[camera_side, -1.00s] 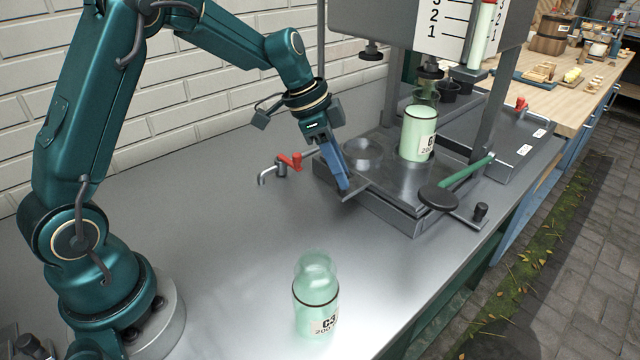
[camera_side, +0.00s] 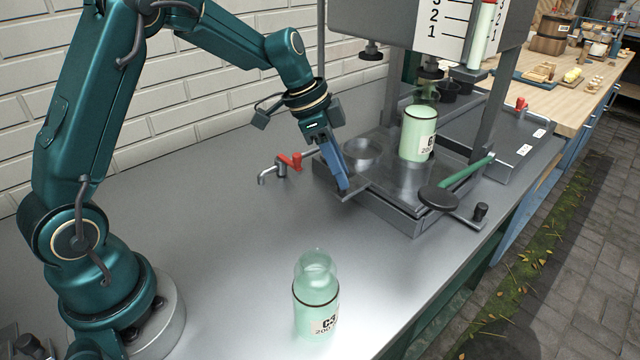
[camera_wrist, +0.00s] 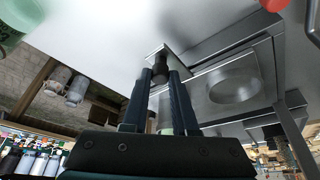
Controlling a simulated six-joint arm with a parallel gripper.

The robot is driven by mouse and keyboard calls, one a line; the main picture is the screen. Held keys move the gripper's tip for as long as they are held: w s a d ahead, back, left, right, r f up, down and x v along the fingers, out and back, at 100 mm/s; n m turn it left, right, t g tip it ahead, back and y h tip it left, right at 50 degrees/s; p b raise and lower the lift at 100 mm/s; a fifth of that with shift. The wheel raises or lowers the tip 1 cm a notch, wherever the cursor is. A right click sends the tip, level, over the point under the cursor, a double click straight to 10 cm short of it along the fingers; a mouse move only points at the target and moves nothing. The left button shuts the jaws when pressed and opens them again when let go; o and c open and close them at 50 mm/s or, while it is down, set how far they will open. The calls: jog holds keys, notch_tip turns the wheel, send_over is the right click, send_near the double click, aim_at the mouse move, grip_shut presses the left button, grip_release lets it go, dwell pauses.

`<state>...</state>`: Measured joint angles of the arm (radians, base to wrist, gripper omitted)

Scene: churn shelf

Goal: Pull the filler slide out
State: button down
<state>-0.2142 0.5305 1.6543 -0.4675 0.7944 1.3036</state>
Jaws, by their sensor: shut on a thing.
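The filler slide (camera_side: 384,183) is a flat metal plate on the filler's base, with an empty round recess (camera_side: 361,151) at its left. A green bottle (camera_side: 417,133) with a white label stands upright on the slide's right part, under a filler nozzle. My gripper (camera_side: 344,192) is at the slide's near left corner, shut on the slide's small handle. In the wrist view the two fingers (camera_wrist: 159,72) close around a dark knob on a metal tab, with the recess (camera_wrist: 234,84) beyond them. The exact grip is partly hidden by the fingers.
Another green bottle (camera_side: 316,297), labelled C3, stands on the bare steel counter in front. A red-handled tap (camera_side: 287,162) is left of the filler. A green lever with a black paddle (camera_side: 438,198) lies at its right. The counter front is otherwise clear.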

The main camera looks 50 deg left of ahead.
dwell(0.3)
jog(key=s, duration=1.3)
jog(key=shift+s, duration=0.2)
dwell(0.4)
jog(key=shift+a, duration=0.1)
jog(key=c, duration=0.7)
grip_release()
jog(key=shift+v, duration=2.6)
